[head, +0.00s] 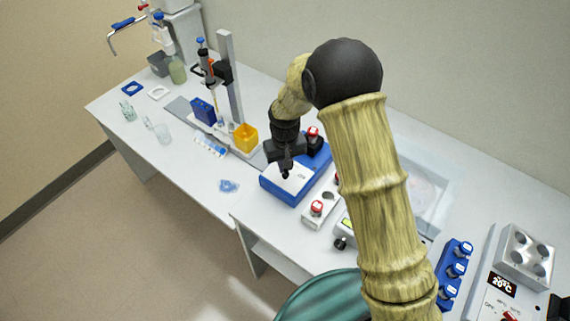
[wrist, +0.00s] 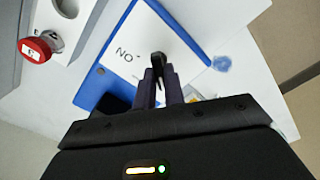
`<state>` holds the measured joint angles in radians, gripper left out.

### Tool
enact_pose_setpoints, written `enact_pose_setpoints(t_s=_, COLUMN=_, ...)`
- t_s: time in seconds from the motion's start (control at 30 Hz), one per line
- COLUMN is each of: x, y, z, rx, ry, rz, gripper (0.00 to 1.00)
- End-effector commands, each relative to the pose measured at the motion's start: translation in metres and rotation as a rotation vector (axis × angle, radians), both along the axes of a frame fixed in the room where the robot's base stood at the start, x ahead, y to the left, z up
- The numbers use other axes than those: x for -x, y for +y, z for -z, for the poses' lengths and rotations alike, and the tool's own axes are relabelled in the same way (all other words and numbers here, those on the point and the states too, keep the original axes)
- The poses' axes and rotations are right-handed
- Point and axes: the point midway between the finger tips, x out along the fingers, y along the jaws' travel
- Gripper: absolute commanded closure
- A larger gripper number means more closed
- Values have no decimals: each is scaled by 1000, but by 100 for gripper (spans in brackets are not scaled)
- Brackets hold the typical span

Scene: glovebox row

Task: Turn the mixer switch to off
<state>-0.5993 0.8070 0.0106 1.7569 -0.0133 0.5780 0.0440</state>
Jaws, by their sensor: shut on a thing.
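The mixer (head: 270,187) is a blue box with a white top plate, standing below my gripper in the head view. Its blue edge and white plate (wrist: 128,38) also show in the wrist view, with lettering that looks like "NO". My gripper (head: 286,167) points down at the plate. In the wrist view my gripper (wrist: 161,76) has its two dark fingers close together on the small black mixer switch (wrist: 158,58), which sticks out past the fingertips. The switch's base is partly hidden by the fingers, so its exact setting is hard to tell.
A yellow container (head: 245,138) and a stand (head: 228,80) are to the left. The front table edge is near.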

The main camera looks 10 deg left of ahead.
Motion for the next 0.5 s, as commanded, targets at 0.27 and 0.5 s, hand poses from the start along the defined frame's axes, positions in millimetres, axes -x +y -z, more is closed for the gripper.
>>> enact_pose_setpoints(t_s=0.27, x=-1, y=0, z=-1, rx=0, ry=-1, rz=-11, gripper=100)
enact_pose_setpoints(t_s=0.5, x=0, y=0, z=-1, rx=0, ry=-1, rz=-10, gripper=67)
